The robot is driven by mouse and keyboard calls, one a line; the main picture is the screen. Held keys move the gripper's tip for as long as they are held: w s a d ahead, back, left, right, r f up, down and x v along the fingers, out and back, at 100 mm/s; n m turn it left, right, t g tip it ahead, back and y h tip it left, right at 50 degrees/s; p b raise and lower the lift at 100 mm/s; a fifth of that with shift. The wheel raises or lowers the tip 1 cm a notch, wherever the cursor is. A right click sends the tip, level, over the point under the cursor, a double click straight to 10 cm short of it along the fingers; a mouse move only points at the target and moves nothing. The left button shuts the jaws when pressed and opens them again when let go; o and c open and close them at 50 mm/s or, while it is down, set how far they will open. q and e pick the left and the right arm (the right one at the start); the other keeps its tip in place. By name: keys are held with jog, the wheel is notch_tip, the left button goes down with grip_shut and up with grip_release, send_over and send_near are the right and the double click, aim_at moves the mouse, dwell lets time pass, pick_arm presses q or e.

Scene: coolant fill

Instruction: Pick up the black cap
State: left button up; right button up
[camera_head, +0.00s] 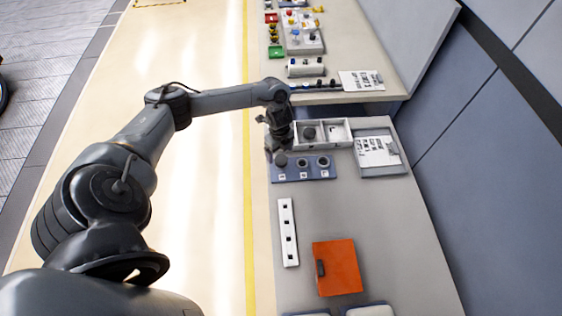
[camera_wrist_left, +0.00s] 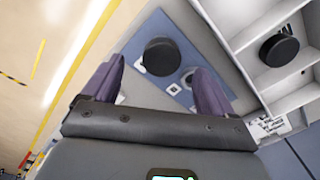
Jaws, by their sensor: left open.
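A round black cap (camera_head: 281,160) sits at the left end of the blue plate (camera_head: 291,175). In the left wrist view this cap (camera_wrist_left: 161,56) shows as a dark disc just beyond the fingertips, between their lines. A second black round piece (camera_head: 309,132) lies in the left compartment of the white tray (camera_head: 339,146); it also shows in the left wrist view (camera_wrist_left: 279,49). My left gripper (camera_head: 272,152) is open and empty, above and close to the cap on the blue plate. The height of the gap is hard to tell. My right gripper is not in view.
Two more round fittings sit on the blue plate, right of the cap. The tray stands close behind the plate. A white strip with dark holes (camera_head: 288,232) and an orange box (camera_head: 337,267) lie nearer. A clipboard with paper (camera_head: 379,152) lies right. Bare table separates them.

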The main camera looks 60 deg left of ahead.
aim_at(280, 159)
pick_arm(q)
jog(key=shift+w+f, duration=0.15)
jog(key=shift+f, duration=2.45)
jog(key=c, duration=1.2)
jog(key=shift+r, duration=0.1)
